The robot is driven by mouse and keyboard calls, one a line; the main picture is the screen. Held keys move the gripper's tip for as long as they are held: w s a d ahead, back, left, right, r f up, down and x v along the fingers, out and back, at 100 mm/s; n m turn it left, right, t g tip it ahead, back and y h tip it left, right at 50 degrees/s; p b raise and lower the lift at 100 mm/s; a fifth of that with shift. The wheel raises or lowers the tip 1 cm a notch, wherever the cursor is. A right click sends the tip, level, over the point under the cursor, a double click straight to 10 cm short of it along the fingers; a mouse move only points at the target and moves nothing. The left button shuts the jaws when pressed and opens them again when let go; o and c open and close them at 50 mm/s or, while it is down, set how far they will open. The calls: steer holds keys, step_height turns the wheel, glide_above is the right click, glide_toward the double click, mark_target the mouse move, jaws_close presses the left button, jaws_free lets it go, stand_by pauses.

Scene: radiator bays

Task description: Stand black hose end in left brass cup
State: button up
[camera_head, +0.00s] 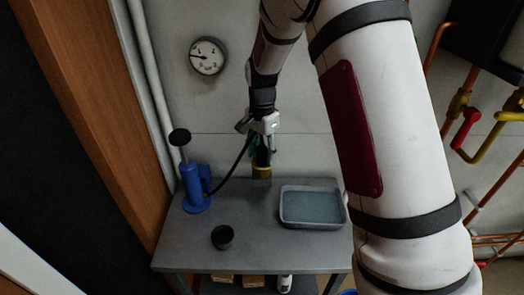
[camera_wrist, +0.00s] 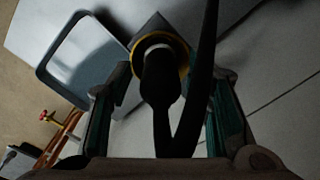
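The black hose end (camera_wrist: 160,80) is upright between my fingers in the wrist view. Its far end overlaps the brass ring of a cup (camera_wrist: 181,48), which sits on a grey square base. In the head view the brass cup (camera_head: 262,173) stands at the back of the bench, directly under my gripper (camera_head: 262,150). The hose end appears to be inside the cup, but its lower tip is hidden. My gripper (camera_wrist: 172,85) has its green-padded fingers apart, with gaps visible on both sides of the hose end. The hose (camera_head: 233,170) curves left to a blue pump.
The blue hand pump (camera_head: 194,190) stands at the bench's left edge. A small dark cup (camera_head: 222,237) is at the front. A grey tray (camera_head: 284,218) lies to the right. A wall gauge (camera_head: 207,57) and copper pipes (camera_head: 440,60) are behind. Bare bench surrounds the dark cup.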

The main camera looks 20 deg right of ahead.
steer(key=shift+r, duration=0.1)
step_height(320, 180, up, 12)
steer(key=shift+r+b, duration=0.2)
steer(key=shift+b, duration=0.8)
steer(key=s+r+n+t, duration=0.2)
steer(key=s+r+n, duration=0.25)
steer(key=s, duration=0.55)
steer(key=s+r+n+t, duration=0.2)
steer(key=s+r+n, duration=0.25)
steer(key=s, duration=0.65)
steer(key=s+f+n+t, duration=0.1)
steer(key=s+f+n, duration=0.1)
steer(key=s, duration=0.5)
steer(key=shift+s+n, duration=0.2)
steer(key=shift+n, duration=0.6)
